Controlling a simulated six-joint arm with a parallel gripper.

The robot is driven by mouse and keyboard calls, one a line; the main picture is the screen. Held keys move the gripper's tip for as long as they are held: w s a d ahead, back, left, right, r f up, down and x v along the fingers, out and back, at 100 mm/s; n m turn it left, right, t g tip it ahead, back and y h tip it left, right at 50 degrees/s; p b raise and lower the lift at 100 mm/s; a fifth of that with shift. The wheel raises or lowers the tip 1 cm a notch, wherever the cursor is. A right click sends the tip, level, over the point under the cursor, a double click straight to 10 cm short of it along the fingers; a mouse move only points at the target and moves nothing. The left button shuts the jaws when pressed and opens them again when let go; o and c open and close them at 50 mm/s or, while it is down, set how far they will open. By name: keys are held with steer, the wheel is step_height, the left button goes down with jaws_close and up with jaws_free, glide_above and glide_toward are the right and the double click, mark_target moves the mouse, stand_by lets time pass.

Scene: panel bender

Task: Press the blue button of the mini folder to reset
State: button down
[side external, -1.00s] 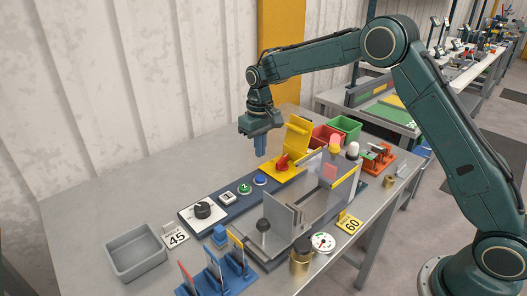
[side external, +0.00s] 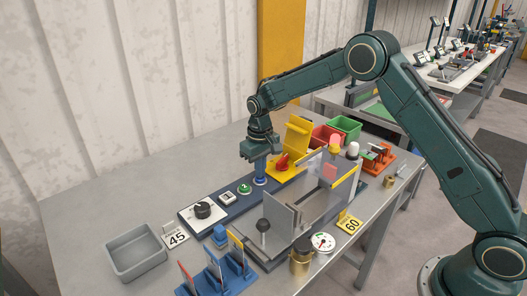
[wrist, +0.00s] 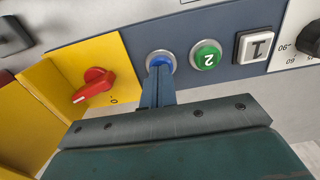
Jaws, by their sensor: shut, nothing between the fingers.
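The blue button (wrist: 160,60) sits in a silver ring on the dark control strip (side external: 220,206) of the mini folder. It also shows in the side view (side external: 260,182), partly hidden by my fingers. My gripper (side external: 260,177) points straight down over it, with its fingers shut and nothing between them. In the wrist view, my fingertips (wrist: 158,70) overlap the near part of the button. They are at or very close to its top; I cannot tell whether it is pressed in.
A red rotary switch (wrist: 94,85) on a yellow plate is on the other. A clear guard (side external: 342,185) stands nearby.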

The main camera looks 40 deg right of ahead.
steer(key=shift+s+f, duration=0.15)
steer(key=shift+f, duration=0.95)
step_height(320, 180, up, 15)
steer(key=shift+w+r, duration=0.15)
steer(key=shift+w, duration=0.1)
stand_by(0.7)
